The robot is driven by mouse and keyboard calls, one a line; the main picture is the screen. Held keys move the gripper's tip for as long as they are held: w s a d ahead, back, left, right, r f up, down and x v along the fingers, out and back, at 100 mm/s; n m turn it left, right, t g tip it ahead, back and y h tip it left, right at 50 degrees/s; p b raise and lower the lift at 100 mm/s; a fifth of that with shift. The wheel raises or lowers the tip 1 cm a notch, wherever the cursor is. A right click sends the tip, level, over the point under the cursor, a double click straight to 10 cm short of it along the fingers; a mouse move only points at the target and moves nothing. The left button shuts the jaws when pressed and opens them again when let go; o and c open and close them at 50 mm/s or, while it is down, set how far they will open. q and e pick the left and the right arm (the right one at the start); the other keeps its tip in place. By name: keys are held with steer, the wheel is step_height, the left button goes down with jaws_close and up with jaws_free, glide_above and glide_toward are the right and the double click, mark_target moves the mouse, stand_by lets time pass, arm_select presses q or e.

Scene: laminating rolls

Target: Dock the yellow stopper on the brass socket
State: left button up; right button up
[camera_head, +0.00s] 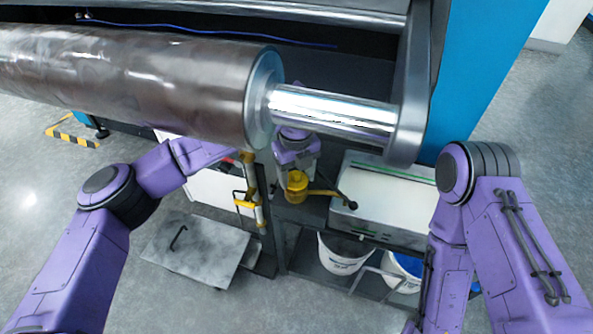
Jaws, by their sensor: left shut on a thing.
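My left gripper (296,168) reaches out from behind the large roller and points down. It is shut on the yellow stopper (297,188), a short round yellow piece just below its fingers. The fingers are small and partly dark here. A yellow bar with a black knob extends right from beside the stopper; I cannot tell whether it is joined to it. A brass-yellow upright fitting (249,190) stands to the left, apart from the stopper; I cannot tell whether it is the brass socket. My right gripper is out of the picture; only its arm shows.
The large dark roller (130,85) with its shiny shaft (335,112) hangs above and hides part of my left forearm. A white-topped box (390,195) is right of the stopper. White buckets (341,255) stand below. A grey plate (195,248) lies lower left.

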mark_target(296, 173)
arm_select(q)
steer(key=o, duration=1)
steer(key=shift+o, duration=0.2)
step_height(296, 173, up, 13)
steer(key=p, duration=0.2)
steer(key=shift+r+p, duration=0.15)
steer(key=shift+p, duration=0.2)
